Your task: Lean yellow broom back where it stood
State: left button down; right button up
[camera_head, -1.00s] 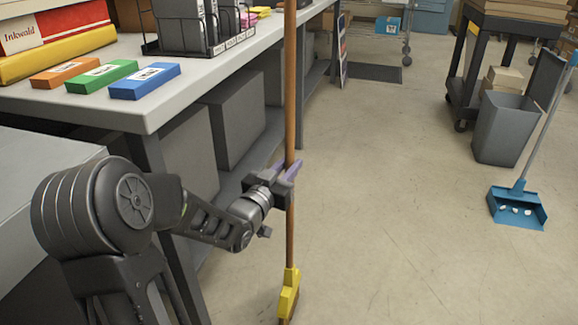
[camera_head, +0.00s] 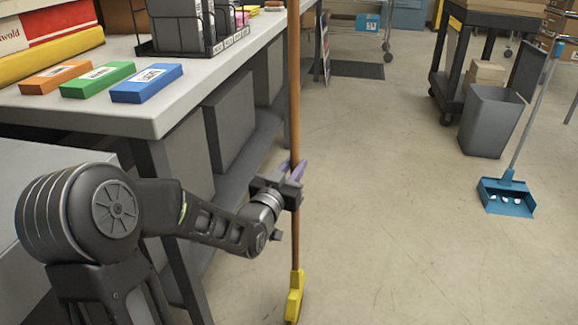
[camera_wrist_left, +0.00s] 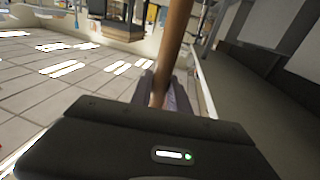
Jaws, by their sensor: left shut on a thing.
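The yellow broom has a wooden handle (camera_head: 294,95) and a yellow head (camera_head: 295,296). It stands nearly upright beside the grey workbench, head down; whether the head touches the floor I cannot tell. My left gripper (camera_head: 292,170), with purple fingers, is shut on the handle at about mid-length. In the left wrist view the handle (camera_wrist_left: 172,45) rises from between the purple fingers (camera_wrist_left: 165,92). The top of the handle is out of the head view. My right gripper is not in view.
The grey workbench (camera_head: 165,115) on the left carries orange, green and blue boxes (camera_head: 147,83) and a black wire rack (camera_head: 190,45). To the right are a grey bin (camera_head: 490,120), a black cart (camera_head: 445,70) and a blue dustpan (camera_head: 507,196). The floor between is clear.

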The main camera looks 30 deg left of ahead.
pick_arm(q)
jog(key=shift+a+r, duration=0.15)
jog(key=shift+a, duration=0.1)
jog(key=s+a+f+n, duration=0.1)
jog(key=s+a, duration=0.3)
jog(key=a, duration=0.7)
jog(key=shift+a+f+n, duration=0.2)
jog(key=shift+a+n, duration=0.1)
jog(key=shift+n, duration=0.3)
jog(key=shift+s+a, duration=0.15)
jog(key=shift+a, duration=0.05)
dwell(0.5)
jog(key=shift+s+a, duration=0.2)
jog(key=shift+a, duration=0.3)
jog(key=shift+s+a, duration=0.15)
jog(key=shift+a, duration=0.35)
